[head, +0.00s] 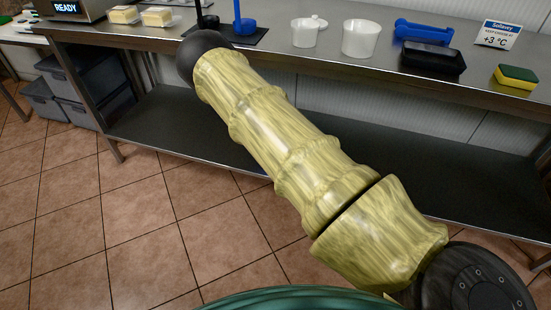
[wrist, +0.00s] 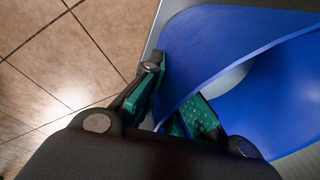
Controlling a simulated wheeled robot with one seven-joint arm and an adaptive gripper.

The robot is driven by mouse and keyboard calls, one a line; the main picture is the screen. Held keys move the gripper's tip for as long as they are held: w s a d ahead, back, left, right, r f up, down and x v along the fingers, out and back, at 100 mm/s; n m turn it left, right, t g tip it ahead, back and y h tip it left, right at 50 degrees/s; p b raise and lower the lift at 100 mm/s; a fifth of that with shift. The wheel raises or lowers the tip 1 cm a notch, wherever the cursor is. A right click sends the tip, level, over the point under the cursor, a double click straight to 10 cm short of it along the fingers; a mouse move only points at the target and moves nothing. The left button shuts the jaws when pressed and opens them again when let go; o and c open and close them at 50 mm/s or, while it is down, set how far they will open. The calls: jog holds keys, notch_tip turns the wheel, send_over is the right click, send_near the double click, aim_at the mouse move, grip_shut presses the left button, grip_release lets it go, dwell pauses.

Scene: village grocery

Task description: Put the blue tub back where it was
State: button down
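A large smooth blue wall, which I take to be the blue tub (wrist: 215,35), fills the upper right of the wrist view. My gripper (wrist: 174,90) has its two green-padded fingers drawn in on either side of the near edge of this blue wall, and they appear closed on it. The wall hides part of the right pad. My gripper and this held piece cannot be made out in the head view. There, a low blue container (head: 422,31) lies at the back right of the counter; I cannot tell whether it is the same kind of tub.
The steel counter (head: 300,68) carries white tubs (head: 361,39), a black tray (head: 432,60), a yellow-green sponge (head: 516,77), a small sign (head: 497,35) and a blue upright item (head: 241,20) on a dark mat. Grey bins (head: 90,75) stand at left. The tiled floor in front is clear.

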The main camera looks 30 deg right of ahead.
jog(key=c, duration=1.6)
grip_release()
jog(key=shift+c, duration=0.2)
notch_tip(320, 180, up, 12)
jog(key=a+p, duration=0.2)
jog(key=s+a+f+n+h, duration=0.1)
jog(key=s+f+n, duration=0.3)
jog(key=s, duration=0.5)
jog(key=s+a+f+n+g, duration=0.1)
jog(key=s+f+n, duration=0.3)
jog(key=s, duration=0.4)
jog(key=s+a+f+n+h, duration=0.1)
jog(key=s+f+n, duration=0.35)
jog(key=s, duration=0.45)
jog(key=s+a+r+n+y, duration=0.1)
jog(key=s+a+n+y, duration=0.3)
jog(key=s+a+n, duration=1)
jog(key=s+a, duration=0.3)
jog(key=s, duration=0.3)
jog(key=shift+s+a+t, duration=0.15)
jog(key=shift+s+t, duration=0.15)
jog(key=shift+t, duration=0.1)
